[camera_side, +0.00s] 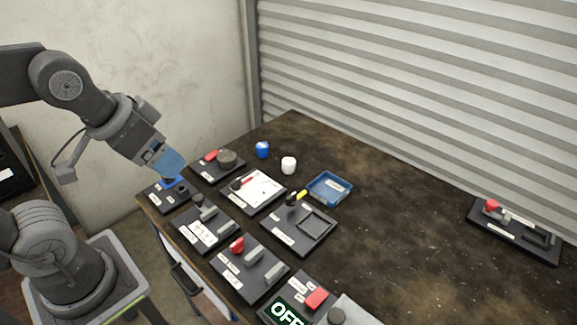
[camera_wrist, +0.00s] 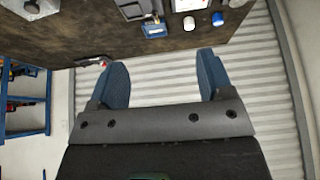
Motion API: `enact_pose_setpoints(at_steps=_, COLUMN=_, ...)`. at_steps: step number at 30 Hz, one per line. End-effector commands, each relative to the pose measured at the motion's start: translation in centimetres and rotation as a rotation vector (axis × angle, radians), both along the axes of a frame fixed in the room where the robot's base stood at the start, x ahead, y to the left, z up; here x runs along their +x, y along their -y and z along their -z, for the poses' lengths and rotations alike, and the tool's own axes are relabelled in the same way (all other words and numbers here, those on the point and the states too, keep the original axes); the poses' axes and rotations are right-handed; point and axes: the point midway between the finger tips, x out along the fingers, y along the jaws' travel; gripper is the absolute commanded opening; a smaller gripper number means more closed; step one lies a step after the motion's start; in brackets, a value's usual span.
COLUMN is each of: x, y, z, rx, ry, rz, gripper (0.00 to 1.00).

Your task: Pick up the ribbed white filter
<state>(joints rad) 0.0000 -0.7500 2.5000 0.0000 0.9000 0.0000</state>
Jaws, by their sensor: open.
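The white filter (camera_side: 288,165) is a small white cylinder standing on the dark table, toward the back, between a blue cylinder (camera_side: 262,149) and a blue tray (camera_side: 329,188). Its ribs are too small to make out. It also shows at the top edge of the wrist view (camera_wrist: 189,23). My gripper (camera_side: 172,176) is left of the filter in the side view, over the table's left corner, well apart from it. In the wrist view my gripper's blue fingers (camera_wrist: 163,60) are spread wide with nothing between them.
Several black panels with levers and knobs cover the left and front of the table, including one with a red lever (camera_side: 249,269) and a white-topped one (camera_side: 257,190). Another panel (camera_side: 513,230) lies far right. The table's right middle is bare. A corrugated wall (camera_side: 430,90) stands behind.

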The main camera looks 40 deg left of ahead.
Motion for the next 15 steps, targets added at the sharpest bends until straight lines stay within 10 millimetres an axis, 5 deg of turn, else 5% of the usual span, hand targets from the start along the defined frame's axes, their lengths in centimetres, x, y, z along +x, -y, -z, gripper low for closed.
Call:
enact_pose_setpoints(at_steps=8, x=1.1, y=-0.2, z=-0.3, rx=-0.001, ry=-0.009, rz=-0.021, gripper=0.73)
enact_pose_setpoints(at_steps=15, x=8.3, y=-1.2, z=-1.2, rx=-0.009, ry=-0.049, rz=-0.161, gripper=0.73)
